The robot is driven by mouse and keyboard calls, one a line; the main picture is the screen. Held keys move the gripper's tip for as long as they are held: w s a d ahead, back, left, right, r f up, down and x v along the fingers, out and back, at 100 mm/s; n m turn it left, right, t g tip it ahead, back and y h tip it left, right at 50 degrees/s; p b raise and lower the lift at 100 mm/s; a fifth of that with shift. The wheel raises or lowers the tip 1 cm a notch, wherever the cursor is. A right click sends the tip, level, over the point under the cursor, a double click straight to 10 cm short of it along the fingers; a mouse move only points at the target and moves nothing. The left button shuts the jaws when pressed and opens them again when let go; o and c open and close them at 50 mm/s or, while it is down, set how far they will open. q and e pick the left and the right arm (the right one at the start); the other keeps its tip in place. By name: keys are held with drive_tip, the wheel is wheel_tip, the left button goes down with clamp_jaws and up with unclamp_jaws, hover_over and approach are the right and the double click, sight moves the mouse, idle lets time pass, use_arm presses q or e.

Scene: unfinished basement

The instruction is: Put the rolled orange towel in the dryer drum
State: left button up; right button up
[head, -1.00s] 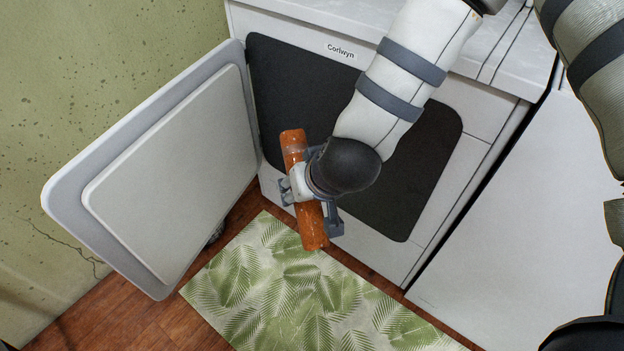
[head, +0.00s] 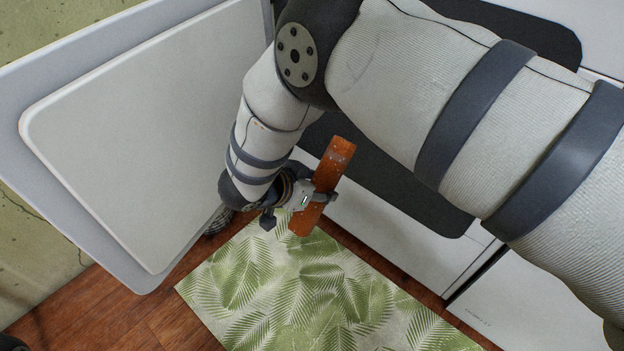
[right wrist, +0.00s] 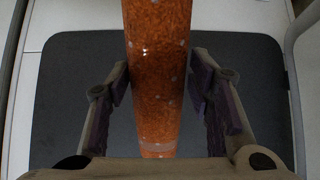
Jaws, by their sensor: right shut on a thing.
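The rolled orange towel (head: 337,158) is held by my right gripper (head: 303,207) in the head view, tilted, in front of the dryer's lower front. My right gripper is shut on the towel across its lower half. In the right wrist view the towel (right wrist: 158,50) runs between the two fingers (right wrist: 158,85), with the dark opening (right wrist: 70,80) behind it. The dryer (head: 365,225) is white. Its dark rounded opening (head: 400,190) is partly hidden by my right arm. Its door (head: 150,130) stands open at the left. My left gripper is not in view.
A green leaf-patterned mat (head: 300,290) lies on the wooden floor (head: 130,325) in front of the dryer. The open door is close to my right forearm on the left. A white unit (head: 530,300) stands to the right of the dryer.

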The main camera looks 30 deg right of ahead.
drive_tip(key=w+d+b, duration=0.4)
drive_tip(key=d, duration=0.7)
drive_tip(key=w+d+b, duration=0.5)
drive_tip(key=d, duration=0.6)
drive_tip(key=w+d+b, duration=0.5)
drive_tip(key=d, duration=0.7)
drive_tip(key=shift+r, duration=0.2)
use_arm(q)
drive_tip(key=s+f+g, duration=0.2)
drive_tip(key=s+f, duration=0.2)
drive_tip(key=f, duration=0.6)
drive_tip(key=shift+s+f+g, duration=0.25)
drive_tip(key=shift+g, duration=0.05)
use_arm(e)
drive_tip(key=o, duration=1)
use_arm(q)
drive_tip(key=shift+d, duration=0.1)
use_arm(e)
drive_tip(key=shift+a, duration=0.15)
drive_tip(key=shift+v, duration=5.95)
